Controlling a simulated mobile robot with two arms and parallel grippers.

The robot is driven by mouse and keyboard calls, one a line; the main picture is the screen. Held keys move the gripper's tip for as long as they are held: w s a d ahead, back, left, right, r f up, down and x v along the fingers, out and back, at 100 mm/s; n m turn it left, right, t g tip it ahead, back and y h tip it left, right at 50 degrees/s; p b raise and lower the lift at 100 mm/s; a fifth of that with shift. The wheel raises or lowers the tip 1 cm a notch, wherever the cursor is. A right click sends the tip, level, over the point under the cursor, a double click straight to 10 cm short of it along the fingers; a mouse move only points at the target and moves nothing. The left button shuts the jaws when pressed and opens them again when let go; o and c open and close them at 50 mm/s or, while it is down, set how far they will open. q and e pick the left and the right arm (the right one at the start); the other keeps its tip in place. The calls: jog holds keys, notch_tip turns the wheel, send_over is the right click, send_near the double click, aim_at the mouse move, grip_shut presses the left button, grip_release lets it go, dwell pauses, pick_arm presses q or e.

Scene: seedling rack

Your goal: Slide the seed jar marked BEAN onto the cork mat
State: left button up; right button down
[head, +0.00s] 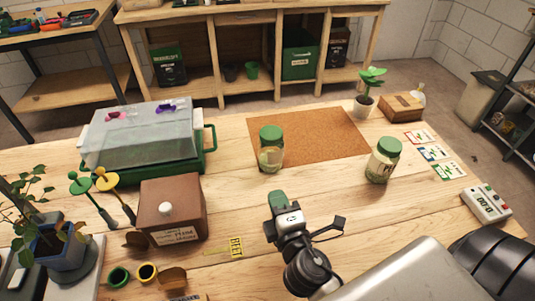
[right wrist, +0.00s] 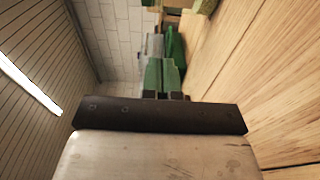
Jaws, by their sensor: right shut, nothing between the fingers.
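The cork mat (head: 318,132) lies on the wooden table. A glass jar with a green lid (head: 271,158) stands upright at the mat's front left corner; I cannot tell whether its base is wholly on the cork. A second green-lidded jar (head: 380,168) stands upright on bare wood to the right of the mat. I cannot read a BEAN marking on either jar. My right gripper (head: 277,199) is shut and empty, in front of the first jar and apart from it. Its green fingers also show together in the right wrist view (right wrist: 164,75). My left gripper is out of view.
A green tray with a clear cover (head: 150,135) and a brown box (head: 172,210) stand at the left. A potted plant (head: 365,104) stands beyond the mat's right corner. Cards (head: 433,153) and a timer (head: 486,203) lie at the right. Wood between the jars is clear.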

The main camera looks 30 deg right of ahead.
aim_at(272, 151)
jog(key=w, duration=0.1)
jog(key=w+p, duration=0.1)
jog(key=w, duration=0.1)
jog(key=w+d, duration=0.1)
jog(key=w, duration=0.1)
jog(key=shift+r+p, duration=0.25)
jog(key=shift+p, duration=0.05)
jog(key=w, duration=0.3)
jog(key=shift+w+d+f+p, duration=0.1)
jog(key=shift+w+d+p, duration=0.1)
jog(key=shift+d+p, duration=0.15)
jog(key=shift+w+d+p, duration=0.4)
jog(key=shift+w+d, duration=0.8)
jog(key=shift+w+d+f, duration=0.15)
jog(key=shift+w+d, duration=0.1)
jog(key=shift+d, duration=0.15)
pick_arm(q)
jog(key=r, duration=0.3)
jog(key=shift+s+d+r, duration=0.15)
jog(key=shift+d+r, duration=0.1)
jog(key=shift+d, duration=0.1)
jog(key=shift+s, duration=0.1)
